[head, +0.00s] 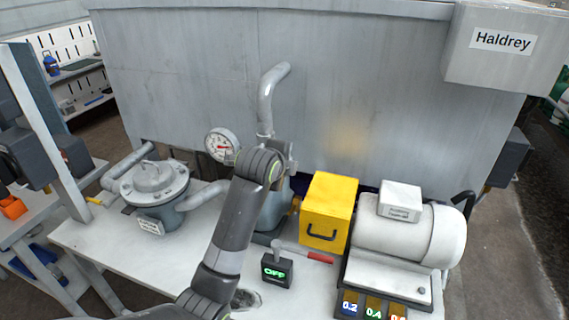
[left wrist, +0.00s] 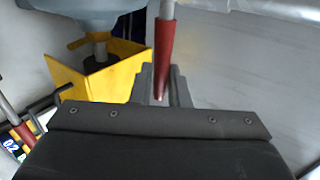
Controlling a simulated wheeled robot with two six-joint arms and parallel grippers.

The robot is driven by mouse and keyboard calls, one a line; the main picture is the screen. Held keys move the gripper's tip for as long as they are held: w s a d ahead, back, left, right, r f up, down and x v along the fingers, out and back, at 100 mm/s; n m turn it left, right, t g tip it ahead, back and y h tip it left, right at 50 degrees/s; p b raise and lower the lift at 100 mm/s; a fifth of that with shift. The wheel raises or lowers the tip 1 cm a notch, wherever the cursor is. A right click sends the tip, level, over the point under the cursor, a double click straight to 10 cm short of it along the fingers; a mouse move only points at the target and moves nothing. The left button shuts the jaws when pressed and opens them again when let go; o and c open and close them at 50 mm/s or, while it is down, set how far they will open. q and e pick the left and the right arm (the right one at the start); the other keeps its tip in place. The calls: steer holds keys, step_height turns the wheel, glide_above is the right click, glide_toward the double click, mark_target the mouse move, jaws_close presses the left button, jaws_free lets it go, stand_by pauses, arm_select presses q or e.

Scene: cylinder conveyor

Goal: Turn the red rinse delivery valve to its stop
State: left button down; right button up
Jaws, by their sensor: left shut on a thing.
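A red-sleeved valve handle (left wrist: 164,45) on a metal rod stands between the jaws of my left gripper (left wrist: 161,82) in the left wrist view. The jaws are shut on the red sleeve. In the head view my left arm reaches up from the bottom, and its wrist hides the gripper and this handle. A second red-gripped lever (head: 320,257) lies in front of the yellow box, beside the OFF display; a red grip also shows at the lower left of the left wrist view (left wrist: 23,131). My right gripper is in neither view.
The yellow box (head: 328,208) and the white motor (head: 405,232) stand right of my arm. A round lidded housing (head: 153,183) and a gauge (head: 222,145) are left of it. The OFF display (head: 276,270) is close to my forearm. A large grey tank (head: 180,75) closes the back.

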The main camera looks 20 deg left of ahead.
arm_select(q)
steer(key=shift+f, duration=0.2)
steer(key=c, duration=1.5)
jaws_free()
steer(key=shift+w, duration=0.1)
steer(key=shift+o, duration=0.2)
steer(key=shift+r, duration=0.1)
steer(key=p+v, duration=0.1)
steer(key=v, duration=1.6)
steer(key=shift+r, duration=0.15)
